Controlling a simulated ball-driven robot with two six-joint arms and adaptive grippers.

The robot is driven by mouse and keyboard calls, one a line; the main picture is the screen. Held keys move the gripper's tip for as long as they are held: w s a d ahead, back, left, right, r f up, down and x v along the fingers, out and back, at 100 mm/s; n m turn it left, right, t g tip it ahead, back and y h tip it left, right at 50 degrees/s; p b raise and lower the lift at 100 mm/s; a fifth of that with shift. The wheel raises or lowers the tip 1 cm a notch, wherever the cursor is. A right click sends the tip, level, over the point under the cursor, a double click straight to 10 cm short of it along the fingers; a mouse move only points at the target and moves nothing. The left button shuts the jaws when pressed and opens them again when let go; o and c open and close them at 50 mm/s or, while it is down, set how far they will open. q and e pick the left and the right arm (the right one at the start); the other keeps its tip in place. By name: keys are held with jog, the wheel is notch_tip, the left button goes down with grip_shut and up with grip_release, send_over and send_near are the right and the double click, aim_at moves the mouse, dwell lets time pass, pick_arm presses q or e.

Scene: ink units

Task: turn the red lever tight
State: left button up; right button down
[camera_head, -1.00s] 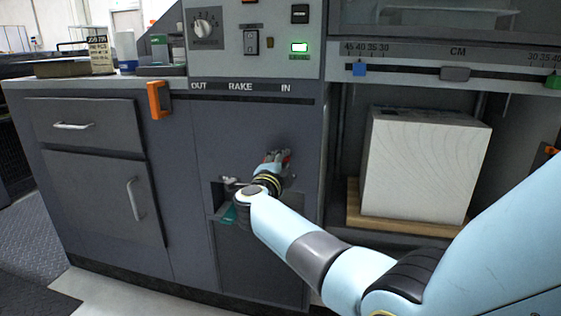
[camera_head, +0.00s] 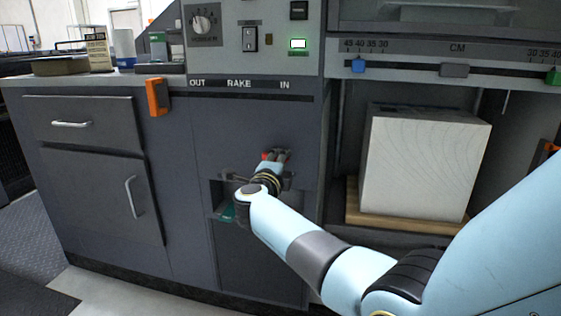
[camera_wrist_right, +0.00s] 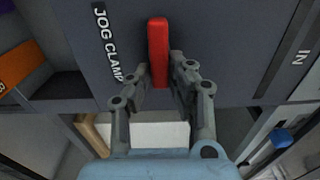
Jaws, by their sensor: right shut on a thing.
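The red lever (camera_wrist_right: 158,48) is mounted on the grey machine front, beside the label JOG CLAMP in the right wrist view. My right gripper (camera_wrist_right: 162,90) is shut on the red lever, with a finger on each side of its near part. In the head view my right gripper (camera_head: 276,158) is at the panel below the word IN. Only a small red bit of the lever (camera_head: 266,156) shows there; my gripper hides the rest. My left gripper is not in view.
A recess with a green thing (camera_head: 227,211) in it lies just left of and below my right wrist. An orange handle (camera_head: 157,97) sticks out to the left. A white block (camera_head: 425,165) stands on a wooden board (camera_head: 352,212) in the bay to the right.

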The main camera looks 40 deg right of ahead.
jog(key=c, duration=1.2)
grip_release()
jog(key=shift+f, duration=0.1)
jog(key=shift+c, duration=0.2)
jog(key=shift+s+a, duration=0.1)
jog(key=v, duration=0.7)
jog(key=shift+s, duration=0.15)
